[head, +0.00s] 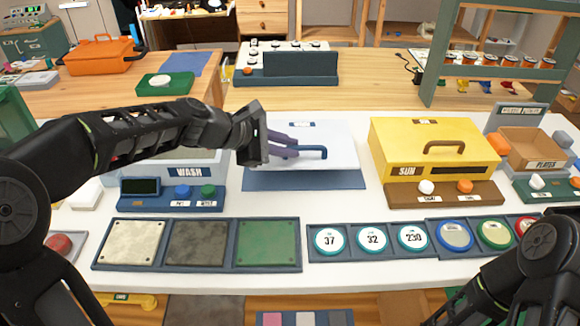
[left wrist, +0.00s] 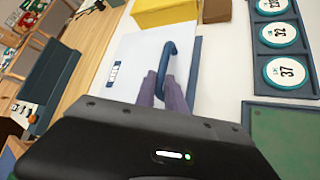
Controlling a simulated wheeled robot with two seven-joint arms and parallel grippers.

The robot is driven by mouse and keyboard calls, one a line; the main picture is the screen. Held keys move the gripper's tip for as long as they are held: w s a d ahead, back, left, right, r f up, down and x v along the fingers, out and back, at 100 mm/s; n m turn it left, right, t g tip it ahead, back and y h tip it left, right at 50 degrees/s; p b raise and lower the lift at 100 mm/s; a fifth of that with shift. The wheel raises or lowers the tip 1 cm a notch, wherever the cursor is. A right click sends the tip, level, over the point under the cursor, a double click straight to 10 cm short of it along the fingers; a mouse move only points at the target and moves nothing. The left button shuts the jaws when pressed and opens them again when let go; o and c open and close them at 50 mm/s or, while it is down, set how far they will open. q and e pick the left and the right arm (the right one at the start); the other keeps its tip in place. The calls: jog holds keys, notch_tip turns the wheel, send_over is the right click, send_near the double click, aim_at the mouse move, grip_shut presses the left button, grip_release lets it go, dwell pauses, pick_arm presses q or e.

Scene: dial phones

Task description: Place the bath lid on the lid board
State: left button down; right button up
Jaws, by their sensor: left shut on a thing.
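The bath lid (head: 335,142) is a flat white panel with a blue bar handle (head: 314,152) and a small label. It is above or on the dark blue lid board (head: 300,181), whose front strip shows below the lid's near edge; I cannot tell whether they touch. My left gripper (head: 297,149) is shut on the lid's handle, with its purple fingers reaching in from the left. The left wrist view shows the fingers (left wrist: 176,88) at the handle (left wrist: 167,68) over the white lid (left wrist: 133,62). My right gripper is not in view; only my right arm shows at the lower right.
The WASH bath (head: 190,172) stands left of the board, partly behind my arm. The yellow SUN box (head: 435,145) stands close on the right. Three plates (head: 197,244) and a row of round dials (head: 372,239) lie in front. A dark blue upright panel (head: 300,67) stands behind.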

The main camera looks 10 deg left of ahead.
aim_at(279, 164)
pick_arm(q)
jog(key=shift+f, duration=0.2)
notch_tip(279, 164, down, 5)
jog(key=shift+f+b, duration=0.1)
jog(key=shift+b, duration=0.65)
jog(key=c, duration=1.4)
grip_release()
jog(key=p+v, duration=0.1)
jog(key=v, duration=1.1)
